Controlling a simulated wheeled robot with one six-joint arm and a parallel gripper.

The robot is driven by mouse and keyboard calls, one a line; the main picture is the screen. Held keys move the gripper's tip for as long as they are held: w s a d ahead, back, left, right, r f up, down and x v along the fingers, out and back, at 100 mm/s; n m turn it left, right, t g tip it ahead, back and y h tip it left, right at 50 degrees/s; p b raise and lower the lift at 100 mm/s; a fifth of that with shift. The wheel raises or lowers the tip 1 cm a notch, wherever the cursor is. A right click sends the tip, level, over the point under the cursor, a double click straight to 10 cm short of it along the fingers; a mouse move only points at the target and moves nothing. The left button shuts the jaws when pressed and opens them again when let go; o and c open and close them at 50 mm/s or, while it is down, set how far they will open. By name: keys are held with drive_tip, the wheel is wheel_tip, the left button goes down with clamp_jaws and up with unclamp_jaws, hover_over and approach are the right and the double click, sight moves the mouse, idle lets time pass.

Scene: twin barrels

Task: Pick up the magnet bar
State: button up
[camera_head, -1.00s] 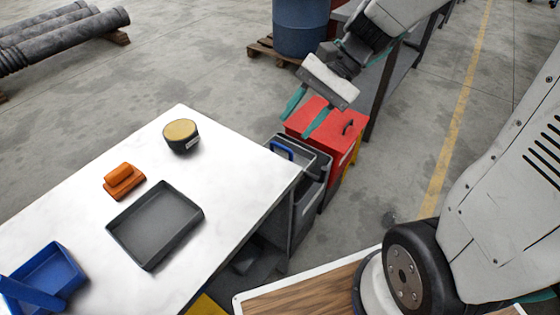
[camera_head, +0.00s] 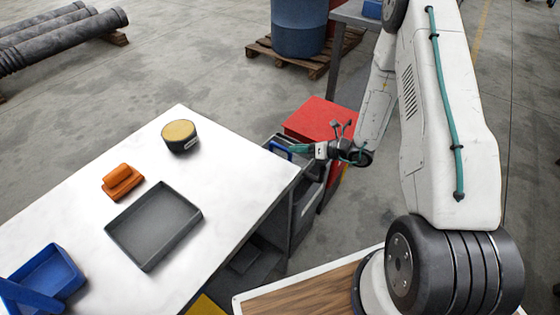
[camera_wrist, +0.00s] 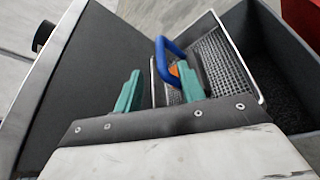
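No thing is plainly recognisable as the magnet bar. A small orange patch (camera_wrist: 174,70) shows under the blue handle (camera_wrist: 166,52) of a wire mesh basket (camera_wrist: 215,60) in the wrist view; I cannot tell what it belongs to. The basket sits in a dark grey bin (camera_wrist: 284,60) beside the table. My gripper (camera_wrist: 158,76) has two teal fingers, apart with nothing seen between them. The handle lies just beyond the fingertips, nearer the right finger. In the head view my gripper (camera_head: 292,149) hangs over the bin, beside the blue handle (camera_head: 279,150).
A white table (camera_head: 215,225) holds an orange block with a grip (camera_head: 121,181), a grey tray (camera_head: 153,225), a yellow-topped round tub (camera_head: 180,135) and a blue tray (camera_head: 48,272). A red box (camera_head: 315,118) stands behind the bin. A blue barrel (camera_head: 298,28) stands on a pallet.

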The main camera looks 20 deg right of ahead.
sight(281, 147)
drive_tip(key=shift+x, duration=3.9)
clamp_jaws()
drive_tip(key=shift+w+d+r, duration=0.1)
